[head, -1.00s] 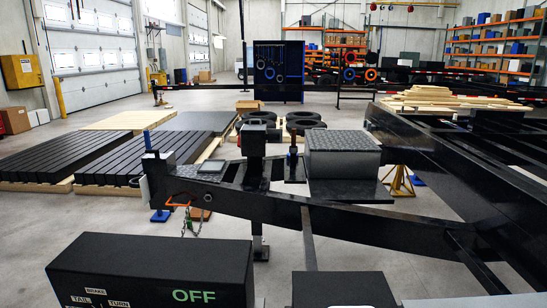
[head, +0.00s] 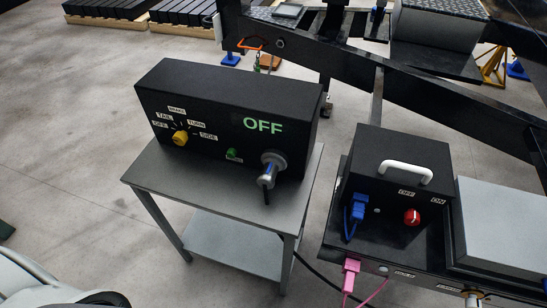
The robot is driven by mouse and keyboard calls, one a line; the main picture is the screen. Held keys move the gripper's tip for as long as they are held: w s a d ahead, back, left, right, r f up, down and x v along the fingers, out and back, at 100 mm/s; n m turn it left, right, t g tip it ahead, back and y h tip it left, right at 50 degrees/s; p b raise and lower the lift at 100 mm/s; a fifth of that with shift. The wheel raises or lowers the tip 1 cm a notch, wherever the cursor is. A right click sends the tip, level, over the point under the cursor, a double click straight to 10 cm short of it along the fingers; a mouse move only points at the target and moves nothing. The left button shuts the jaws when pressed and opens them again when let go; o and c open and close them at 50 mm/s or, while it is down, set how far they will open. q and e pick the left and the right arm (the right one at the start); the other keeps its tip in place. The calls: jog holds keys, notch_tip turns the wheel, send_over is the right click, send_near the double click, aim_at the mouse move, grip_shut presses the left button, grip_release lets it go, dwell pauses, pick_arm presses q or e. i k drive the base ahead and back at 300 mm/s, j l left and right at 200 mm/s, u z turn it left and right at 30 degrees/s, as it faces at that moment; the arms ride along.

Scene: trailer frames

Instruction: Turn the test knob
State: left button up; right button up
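The black test box (head: 205,90) stands on a small grey table in the middle of the head view. Its yellow knob (head: 180,138) is at the left of the front face, ringed by labels reading OFF, TAIL, BRAKE, TURN and SIDE. The knob's exact pointing direction is too small to tell. The green display text (head: 263,125) reads OFF. A small green button (head: 231,154) and a grey plug connector (head: 272,168) are also on the front. Neither gripper is in view.
The grey table (head: 150,176) has a lower shelf. To its right, a second black box (head: 400,152) has a white handle, a red knob (head: 411,217) and a blue plug (head: 358,208). A black trailer frame (head: 300,62) lies behind.

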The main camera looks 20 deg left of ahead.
aim_at(180, 138)
jog(key=u, duration=1.25)
